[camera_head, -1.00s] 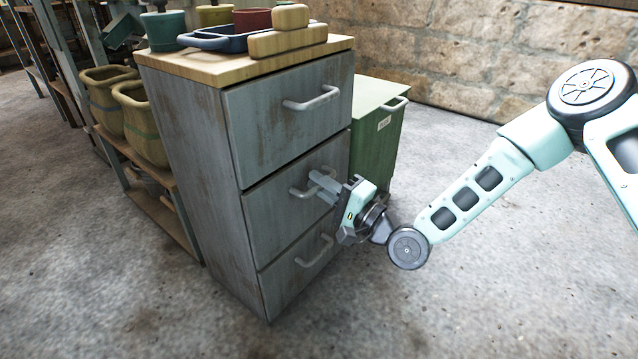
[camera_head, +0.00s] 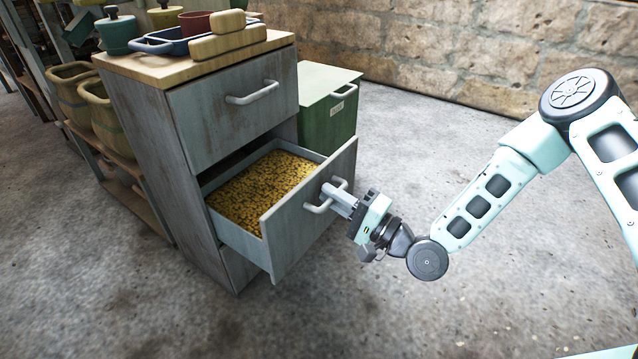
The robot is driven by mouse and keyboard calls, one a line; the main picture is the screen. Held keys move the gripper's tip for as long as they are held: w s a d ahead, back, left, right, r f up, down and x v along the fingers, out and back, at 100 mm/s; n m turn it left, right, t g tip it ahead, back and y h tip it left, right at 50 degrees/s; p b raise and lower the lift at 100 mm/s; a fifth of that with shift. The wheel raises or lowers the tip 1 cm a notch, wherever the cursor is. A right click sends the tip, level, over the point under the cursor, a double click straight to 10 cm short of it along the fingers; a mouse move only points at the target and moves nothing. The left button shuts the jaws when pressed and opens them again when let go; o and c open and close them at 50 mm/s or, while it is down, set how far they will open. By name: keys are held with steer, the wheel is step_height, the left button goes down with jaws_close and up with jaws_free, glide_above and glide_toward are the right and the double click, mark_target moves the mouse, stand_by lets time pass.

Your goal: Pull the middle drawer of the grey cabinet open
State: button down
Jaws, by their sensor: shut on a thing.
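The grey cabinet (camera_head: 137,140) stands left of centre with a wooden top. Its middle drawer (camera_head: 290,236) is pulled well out, and yellow-brown granular contents (camera_head: 262,188) show inside it. My gripper (camera_head: 334,196) is shut on the middle drawer's handle (camera_head: 318,208), reaching it from the right. The top drawer (camera_head: 225,112) is shut. The bottom drawer (camera_head: 238,268) is mostly hidden behind the middle drawer.
A green bin (camera_head: 328,112) stands right behind the cabinet. A blue tray (camera_head: 160,46), wooden blocks and several pots sit on the cabinet top. A shelf with woven-looking baskets (camera_head: 100,115) is at the left. The concrete floor in front and to the right is clear.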

steer(key=shift+r+v, duration=0.2)
steer(key=shift+v, duration=0.9)
steer(key=c, duration=1.8)
jaws_free()
steer(key=shift+s+d, duration=0.1)
steer(key=p+v, duration=0.6)
steer(key=v, duration=1.1)
steer(key=shift+s+f, duration=0.1)
